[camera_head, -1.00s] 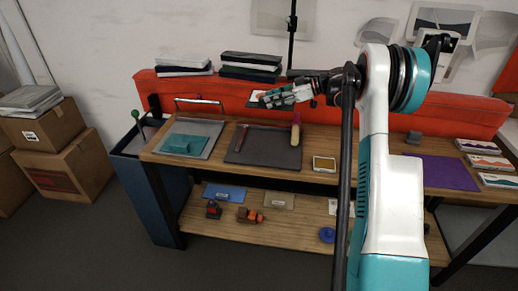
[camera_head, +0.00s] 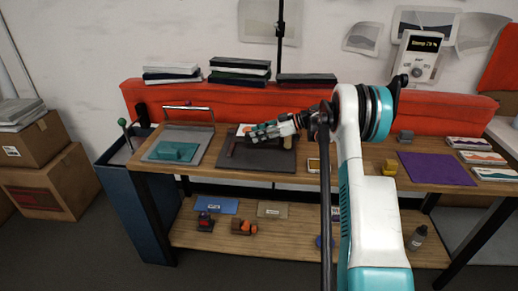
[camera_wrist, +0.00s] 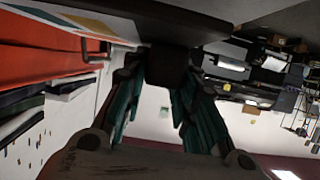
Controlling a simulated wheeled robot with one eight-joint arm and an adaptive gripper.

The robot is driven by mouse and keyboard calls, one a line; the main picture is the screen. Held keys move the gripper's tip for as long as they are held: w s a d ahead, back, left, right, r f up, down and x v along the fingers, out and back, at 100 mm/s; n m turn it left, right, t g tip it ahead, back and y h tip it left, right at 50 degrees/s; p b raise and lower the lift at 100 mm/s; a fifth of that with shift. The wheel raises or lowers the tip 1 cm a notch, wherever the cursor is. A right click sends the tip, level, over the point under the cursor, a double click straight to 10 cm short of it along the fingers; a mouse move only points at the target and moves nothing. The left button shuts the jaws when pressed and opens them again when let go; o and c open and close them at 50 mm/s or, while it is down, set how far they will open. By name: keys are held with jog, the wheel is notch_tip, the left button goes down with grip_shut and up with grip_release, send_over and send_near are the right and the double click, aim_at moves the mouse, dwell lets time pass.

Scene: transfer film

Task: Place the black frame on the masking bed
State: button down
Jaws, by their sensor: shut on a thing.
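My gripper (camera_wrist: 155,100) is shut on a dark block in the wrist view, which I take to be part of the black frame (camera_wrist: 168,62). A broad panel with white, yellow and blue areas extends from it at the top of that view. In the head view my gripper (camera_head: 258,134) reaches left over the workbench, just above the rear of a dark grey flat bed (camera_head: 270,162), apparently the masking bed. A small white and orange patch shows at the fingertips; the rest of the held thing is mostly hidden there. I cannot tell whether it touches the bed.
A grey tray (camera_head: 160,154) with a teal block is to the left. A purple mat (camera_head: 435,168) and several prints lie right. A red padded back (camera_head: 225,100) runs behind, with dark stacks on top.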

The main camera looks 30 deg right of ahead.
aim_at(266, 142)
jog(key=shift+f+b, duration=1.2)
jog(key=shift+f, duration=1.55)
jog(key=shift+f, duration=0.15)
jog(key=c, duration=1.3)
grip_release()
jog(key=shift+s+d+r, duration=0.1)
jog(key=shift+d+r, duration=0.05)
jog(key=shift+r, duration=0.1)
jog(key=p+v, duration=0.3)
jog(key=v, duration=0.8)
jog(key=shift+s+d+r, duration=0.1)
jog(key=shift+s+d, duration=0.1)
jog(key=shift+d, duration=0.05)
